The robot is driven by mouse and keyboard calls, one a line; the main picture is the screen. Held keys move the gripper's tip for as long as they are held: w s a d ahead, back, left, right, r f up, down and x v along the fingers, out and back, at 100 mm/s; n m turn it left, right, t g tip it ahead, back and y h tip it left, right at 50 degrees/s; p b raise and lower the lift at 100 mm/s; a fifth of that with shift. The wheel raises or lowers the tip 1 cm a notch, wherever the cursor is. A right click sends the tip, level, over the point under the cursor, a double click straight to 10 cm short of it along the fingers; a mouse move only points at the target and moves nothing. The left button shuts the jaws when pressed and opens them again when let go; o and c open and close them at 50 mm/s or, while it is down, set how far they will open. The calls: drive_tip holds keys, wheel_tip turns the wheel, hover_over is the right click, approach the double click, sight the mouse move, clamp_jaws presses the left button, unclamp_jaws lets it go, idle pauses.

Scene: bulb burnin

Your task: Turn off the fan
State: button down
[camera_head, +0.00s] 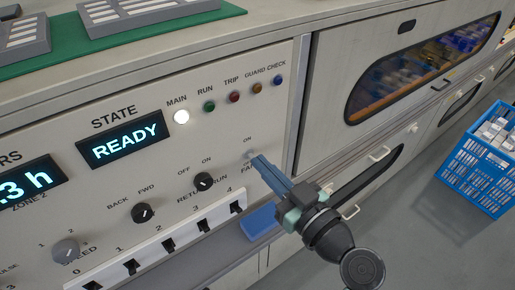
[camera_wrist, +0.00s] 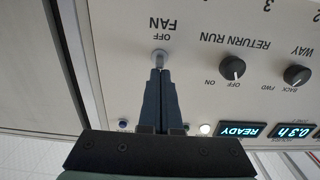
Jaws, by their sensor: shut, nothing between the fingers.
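The fan switch is a small silver toggle (camera_head: 250,155) on the grey control panel, under an ON label. In the wrist view, which is upside down, the toggle (camera_wrist: 160,57) stands between the OFF label and my fingertips. My gripper (camera_head: 257,161) is shut and empty, its blue-grey fingers pressed together. In the wrist view the fingertips (camera_wrist: 160,71) are at the ON side of the toggle, touching or almost touching it. The fingers hide part of the FAN label in the head view. I cannot tell which way the lever tilts.
The RETURN RUN knob (camera_head: 203,181) and the BACK/FWD knob (camera_head: 142,212) are left of the toggle, above a row of numbered switches. The state display (camera_head: 124,139) reads READY. The white MAIN lamp (camera_head: 181,117) is lit. A blue crate (camera_head: 470,180) stands at right.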

drive_tip(key=shift+f+t+y+b, duration=0.3)
drive_tip(key=shift+f+t+b, duration=0.15)
drive_tip(key=shift+b, duration=1.8)
drive_tip(key=shift+r+b, duration=0.15)
drive_tip(key=shift+b, duration=0.35)
drive_tip(key=shift+s, duration=0.1)
